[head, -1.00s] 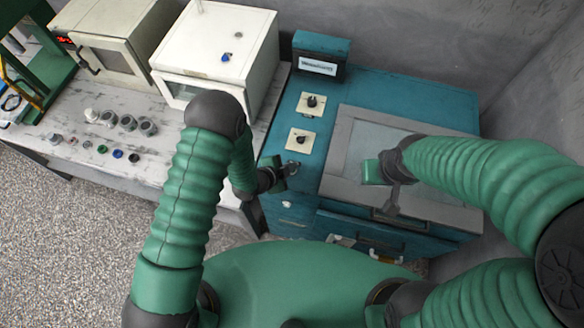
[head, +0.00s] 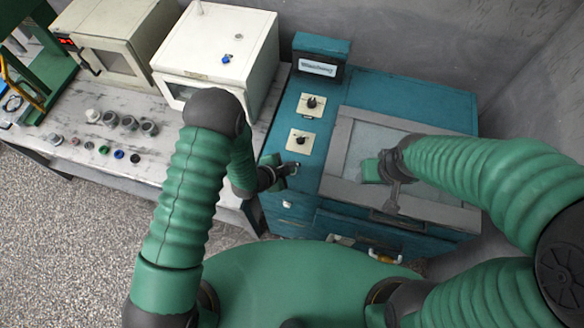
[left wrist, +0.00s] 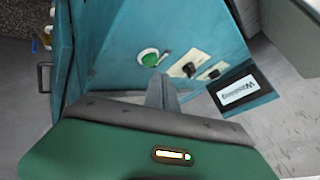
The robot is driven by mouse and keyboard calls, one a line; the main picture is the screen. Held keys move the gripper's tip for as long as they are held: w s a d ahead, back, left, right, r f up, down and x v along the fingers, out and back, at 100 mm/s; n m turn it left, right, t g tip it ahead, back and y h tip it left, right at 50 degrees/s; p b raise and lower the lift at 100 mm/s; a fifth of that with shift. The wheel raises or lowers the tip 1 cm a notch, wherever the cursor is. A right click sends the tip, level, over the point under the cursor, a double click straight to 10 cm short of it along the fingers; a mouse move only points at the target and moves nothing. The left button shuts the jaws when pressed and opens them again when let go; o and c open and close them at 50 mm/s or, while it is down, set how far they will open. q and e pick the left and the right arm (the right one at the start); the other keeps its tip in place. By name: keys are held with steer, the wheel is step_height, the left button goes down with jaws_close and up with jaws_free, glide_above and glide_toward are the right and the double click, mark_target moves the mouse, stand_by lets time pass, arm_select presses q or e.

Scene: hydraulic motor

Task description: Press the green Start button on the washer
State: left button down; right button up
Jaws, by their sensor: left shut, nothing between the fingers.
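The washer (head: 405,95) is a teal cabinet with a grey-framed lid on top, right of the middle in the head view. Its green Start button (left wrist: 150,59) sits in a pale ring in the left wrist view, beside two dark knobs. My left gripper (head: 289,171) is shut and empty at the washer's front left corner, over the button's place, and hides most of it in the head view. In the left wrist view its fingers (left wrist: 160,84) end close to the button; contact cannot be told. My right gripper (head: 372,170) is over the lid, its jaws unclear.
Two knobs on pale plates (head: 301,142) line the washer's left strip, behind my left gripper. A small display (head: 319,67) stands at the back. A white box machine (head: 215,50) and a marble-topped bench (head: 75,135) with several small parts are at the left.

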arm_select(q)
step_height(320, 180, up, 5)
steer(key=p, duration=0.3)
steer(key=shift+f, duration=0.1)
stand_by(0.6)
steer(key=a+n+g+y+b, duration=0.1)
steer(key=a+n+y+b, duration=0.3)
steer(key=a+n+b, duration=0.6)
steer(key=s+a+r+n+g+y+b, duration=0.1)
steer(key=s+a+n+b, duration=0.2)
steer(key=s, duration=0.4)
steer(key=s+a+r+n+g+b, duration=0.1)
steer(key=s+a+n+g+b, duration=0.1)
steer(key=s+a+b, duration=0.3)
steer(key=shift+s+a+r+n+g+y, duration=0.15)
steer(key=shift+s+a+n+g+y, duration=0.2)
steer(key=shift+s+n, duration=0.6)
